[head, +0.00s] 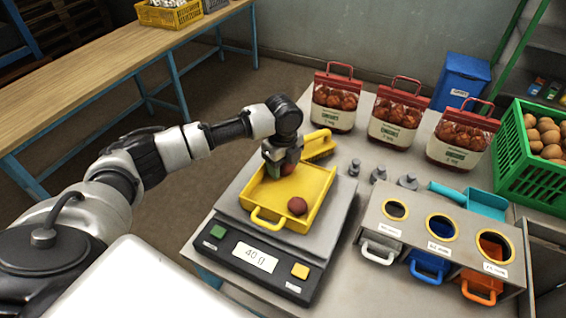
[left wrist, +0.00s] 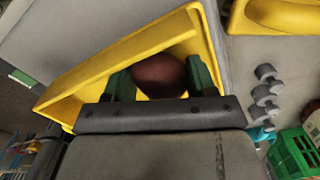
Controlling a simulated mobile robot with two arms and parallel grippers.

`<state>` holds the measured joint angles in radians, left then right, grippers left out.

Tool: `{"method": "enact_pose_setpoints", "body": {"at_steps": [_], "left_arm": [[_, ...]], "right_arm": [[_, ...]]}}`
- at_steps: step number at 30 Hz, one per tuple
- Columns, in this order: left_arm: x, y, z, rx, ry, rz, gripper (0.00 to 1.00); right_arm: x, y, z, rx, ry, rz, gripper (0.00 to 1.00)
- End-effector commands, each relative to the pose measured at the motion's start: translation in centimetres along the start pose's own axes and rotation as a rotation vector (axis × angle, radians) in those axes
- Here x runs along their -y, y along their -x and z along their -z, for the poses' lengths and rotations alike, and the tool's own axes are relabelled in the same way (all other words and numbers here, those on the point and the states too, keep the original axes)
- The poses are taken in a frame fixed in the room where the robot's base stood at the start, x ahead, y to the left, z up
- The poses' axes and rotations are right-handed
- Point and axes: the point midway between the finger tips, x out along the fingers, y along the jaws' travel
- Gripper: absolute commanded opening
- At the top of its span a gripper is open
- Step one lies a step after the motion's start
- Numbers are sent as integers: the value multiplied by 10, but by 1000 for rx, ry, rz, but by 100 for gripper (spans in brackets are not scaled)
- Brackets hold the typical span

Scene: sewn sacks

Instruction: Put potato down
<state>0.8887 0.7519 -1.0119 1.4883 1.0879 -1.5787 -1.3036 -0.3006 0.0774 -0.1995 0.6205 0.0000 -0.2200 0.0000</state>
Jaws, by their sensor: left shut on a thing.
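My left gripper (head: 277,175) is shut on a reddish-brown potato, low over the far left part of a yellow tray (head: 319,191). In the left wrist view the held potato (left wrist: 160,75) sits between the green fingers of the gripper (left wrist: 160,84), with the tray's yellow wall (left wrist: 110,62) around it. I cannot tell whether the potato touches the tray floor. Another potato (head: 297,206) lies in the tray near its front handle. The tray stands on a grey scale (head: 335,226) with a lit display (head: 255,252). My right gripper is not in view.
Filled red sacks (head: 334,104) stand behind. A grey holder (head: 420,238) with coloured handles, a teal scoop (head: 484,201) and a green potato crate (head: 508,165) are at right.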

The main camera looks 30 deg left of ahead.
Motion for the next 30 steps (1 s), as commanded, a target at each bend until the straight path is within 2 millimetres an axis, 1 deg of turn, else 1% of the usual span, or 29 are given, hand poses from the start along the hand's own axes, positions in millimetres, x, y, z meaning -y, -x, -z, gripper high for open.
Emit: {"method": "enact_pose_setpoints", "body": {"at_steps": [3,4,6,13,17,20,30], "left_arm": [[0,-2,0,0,0,0,32],[0,-2,0,0,0,0,60],[0,-2,0,0,0,0,68],[0,-2,0,0,0,0,68],[1,5,0,0,-1,3,68],[1,18,0,1,-1,5,68],[1,90,0,0,-1,5,68]], "right_arm": [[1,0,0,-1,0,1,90],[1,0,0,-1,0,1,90],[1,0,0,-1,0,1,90],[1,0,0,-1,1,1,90],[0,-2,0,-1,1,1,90],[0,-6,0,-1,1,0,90],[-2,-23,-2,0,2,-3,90]]}}
